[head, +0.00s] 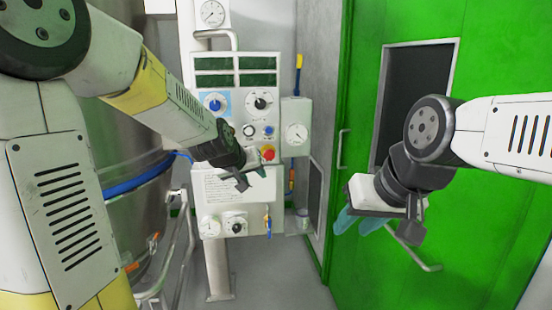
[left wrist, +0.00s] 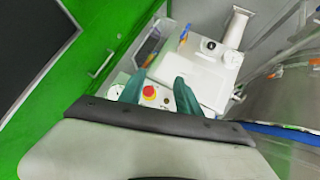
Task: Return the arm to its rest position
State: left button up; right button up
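My left arm reaches in from the left in the head view, and its gripper (head: 243,180) is in front of the control panel (head: 233,100). In the left wrist view the two teal fingers of my left gripper (left wrist: 158,95) stand apart with nothing between them. The red button on its yellow base (left wrist: 149,92) shows behind that gap; I cannot tell how far off it is. My right gripper (head: 360,222) hangs in front of the green door, with teal fingertips pointing down-left. No held object shows there, and its opening is unclear.
The panel carries several dials and knobs and a red emergency button (head: 267,152). A green door (head: 480,60) with a dark window fills the right. A steel vessel (head: 140,210) and metal rails (head: 180,240) stand at left. Grey floor (head: 270,285) is clear in the middle.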

pick_arm(q)
jog(key=s+a+r+m+g, duration=0.1)
jog(key=s+a, duration=0.2)
jog(key=s, duration=1)
jog(key=s+a+r+g+y, duration=0.1)
jog(key=s+a, duration=0.3)
jog(key=s, duration=1)
jog(key=shift+a+r+m+g, duration=0.2)
jog(key=shift+a+m+g, duration=0.15)
jog(key=shift+g, duration=0.45)
jog(key=shift+d, duration=0.1)
